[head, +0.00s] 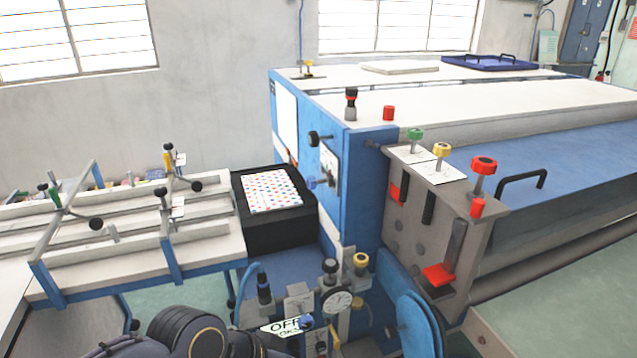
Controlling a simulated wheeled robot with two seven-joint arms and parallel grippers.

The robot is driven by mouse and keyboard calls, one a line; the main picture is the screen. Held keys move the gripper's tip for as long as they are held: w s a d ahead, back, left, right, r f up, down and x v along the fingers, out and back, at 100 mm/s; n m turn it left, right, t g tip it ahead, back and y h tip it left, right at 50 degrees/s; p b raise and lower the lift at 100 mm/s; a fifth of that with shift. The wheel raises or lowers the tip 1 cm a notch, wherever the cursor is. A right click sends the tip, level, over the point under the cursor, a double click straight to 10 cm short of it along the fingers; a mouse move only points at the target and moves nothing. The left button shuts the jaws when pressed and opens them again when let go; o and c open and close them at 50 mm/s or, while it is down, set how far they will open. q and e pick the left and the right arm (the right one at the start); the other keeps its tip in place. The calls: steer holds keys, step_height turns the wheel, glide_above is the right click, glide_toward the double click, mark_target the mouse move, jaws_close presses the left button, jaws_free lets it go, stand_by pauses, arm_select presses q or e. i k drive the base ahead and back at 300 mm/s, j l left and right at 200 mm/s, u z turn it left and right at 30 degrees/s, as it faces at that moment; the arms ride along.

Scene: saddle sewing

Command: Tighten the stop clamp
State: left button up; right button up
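On the left feed table (205,244), several hand knobs sit on posts and rails. They include a black knob (96,223) low on a slanted bar, a dark knob (160,192) on an upright post, and a green-topped knob (54,196) at the left. A yellow post (169,172) with a small dark top stands behind. I cannot tell which of these is the stop clamp, or whether it is loose. A dark rounded arm link of mine shows at the bottom edge. Neither of my grippers is in view.
A blue and white machine (360,190) fills the right, with red, green and yellow knobs on a grey bracket (455,215). A black box (272,236) carries a dotted sheet (270,190). A gauge (336,301) and an OFF sign (284,326) stand low in front.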

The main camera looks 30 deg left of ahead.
mark_target(313, 137)
steer(key=u, duration=1.4)
